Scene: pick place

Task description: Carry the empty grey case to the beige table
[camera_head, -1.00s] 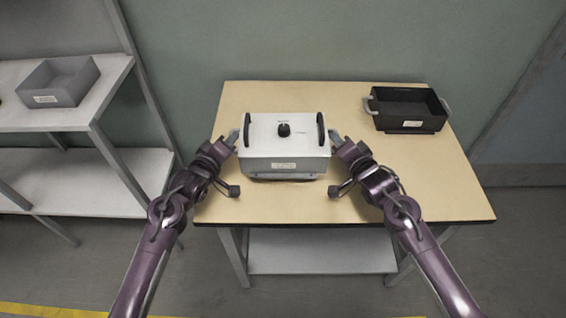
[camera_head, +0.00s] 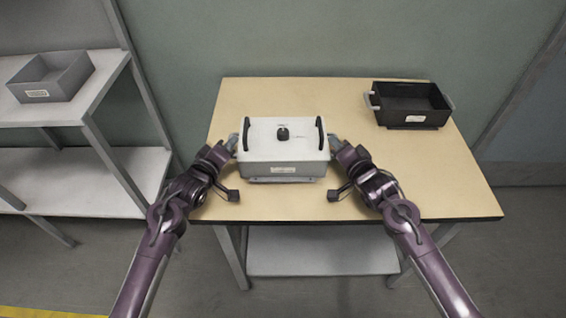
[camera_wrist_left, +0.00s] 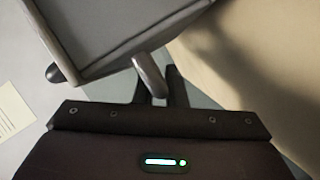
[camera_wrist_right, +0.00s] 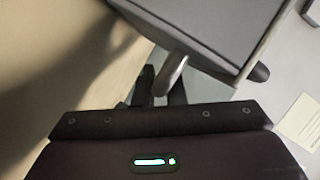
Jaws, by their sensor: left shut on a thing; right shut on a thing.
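The grey case (camera_head: 284,171) has a pale top with a black knob and two black bars, and a label on its front. It is level at the left-middle of the beige table (camera_head: 400,180). My left gripper (camera_head: 233,143) is shut on its left side handle, which shows in the left wrist view (camera_wrist_left: 150,75). My right gripper (camera_head: 336,143) is shut on its right side handle, which shows in the right wrist view (camera_wrist_right: 172,75). A shadow lies beneath the case; I cannot tell whether it touches the table. Its inside is hidden.
A black open bin (camera_head: 412,104) with grey side handles stands at the table's back right. A grey open bin (camera_head: 50,77) stands on the upper board of a shelf (camera_head: 90,92) at the left. The tabletop to the right and front of the case is clear.

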